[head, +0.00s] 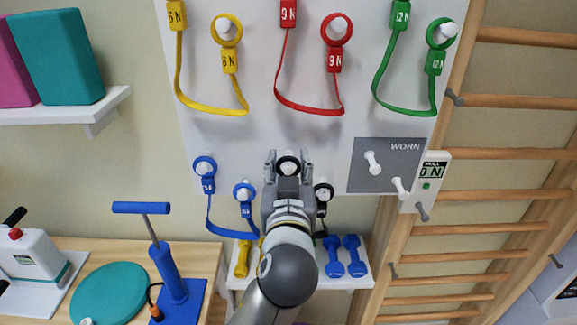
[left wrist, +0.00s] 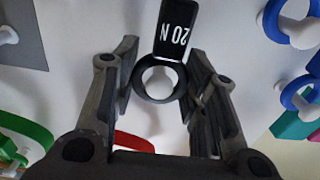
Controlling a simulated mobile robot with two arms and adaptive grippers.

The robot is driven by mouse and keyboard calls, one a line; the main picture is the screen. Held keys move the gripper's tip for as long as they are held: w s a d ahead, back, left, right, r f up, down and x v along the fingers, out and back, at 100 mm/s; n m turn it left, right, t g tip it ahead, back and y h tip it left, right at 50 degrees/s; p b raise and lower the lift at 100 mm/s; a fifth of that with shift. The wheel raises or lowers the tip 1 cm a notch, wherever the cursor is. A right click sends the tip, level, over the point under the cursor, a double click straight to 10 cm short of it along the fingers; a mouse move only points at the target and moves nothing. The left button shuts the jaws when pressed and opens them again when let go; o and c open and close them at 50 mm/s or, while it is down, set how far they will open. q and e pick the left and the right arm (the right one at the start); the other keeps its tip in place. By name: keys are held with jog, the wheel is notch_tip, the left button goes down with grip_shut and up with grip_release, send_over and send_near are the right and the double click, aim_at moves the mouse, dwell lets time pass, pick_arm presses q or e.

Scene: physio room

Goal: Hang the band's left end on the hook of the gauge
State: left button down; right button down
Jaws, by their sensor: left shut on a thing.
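The black band's left end is a ring (left wrist: 136,88) with a tag (left wrist: 176,30) reading 20 N; a white peg shows through the ring in the left wrist view. My left gripper (head: 288,163) is shut on this end at the board, one finger on each side of the ring. The band's right end (head: 324,191) hangs on a peg just right of the gripper; my arm hides most of the strap. The gauge (head: 431,170), a white box reading 0 N, is right of the board. A small grey hook (head: 422,212) shows at its lower edge. My right gripper is out of view.
Yellow, red and green bands (head: 404,112) hang above, and a blue band (head: 211,214) hangs to the left. A grey WORN panel (head: 358,181) with white pegs lies between gripper and gauge. Wall bars (head: 525,154) stand at right; a dumbbell shelf (head: 354,283) is below.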

pick_arm(q)
jog(key=shift+s+d, duration=0.1)
jog(key=shift+s, duration=1.65)
jog(key=shift+s, duration=0.1)
